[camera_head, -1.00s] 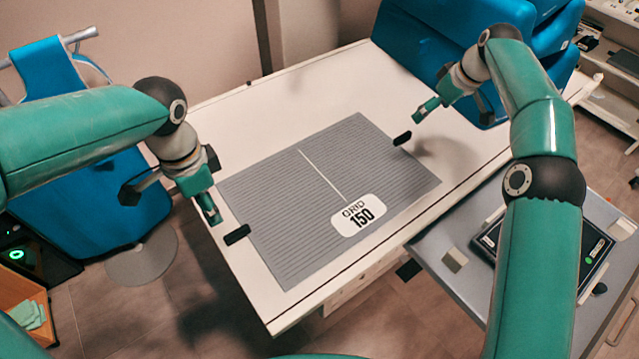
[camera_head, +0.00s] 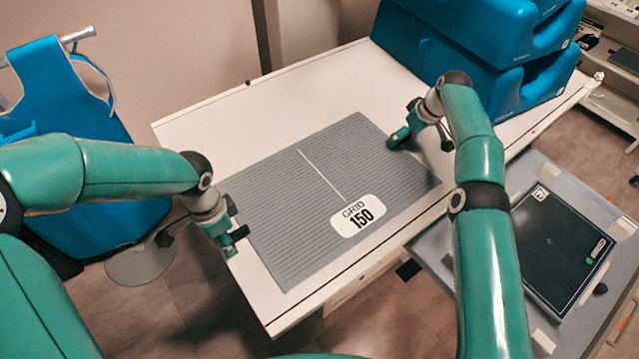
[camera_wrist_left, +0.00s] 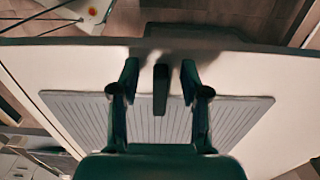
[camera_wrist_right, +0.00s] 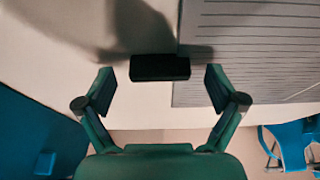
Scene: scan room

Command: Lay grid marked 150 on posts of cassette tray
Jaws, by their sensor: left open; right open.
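The grey ribbed grid (camera_head: 285,215) marked 150 lies flat on the white table, with a black tab at each of two opposite sides. My open left gripper (camera_head: 232,243) is at its left edge; in the left wrist view the black tab (camera_wrist_left: 160,90) stands between the spread fingers. My open right gripper (camera_head: 415,142) is at the grid's far right edge; in the right wrist view the other tab (camera_wrist_right: 160,68) lies between the fingertips, with gaps on both sides. The grey cassette tray (camera_head: 440,248) is at the right, holding a dark cassette (camera_head: 555,245); my right arm hides part of it.
Blue padded blocks (camera_head: 475,75) are stacked at the table's far right, close behind my right gripper. A blue apron (camera_head: 60,85) hangs at the left. The white table (camera_head: 250,115) is bare behind the grid.

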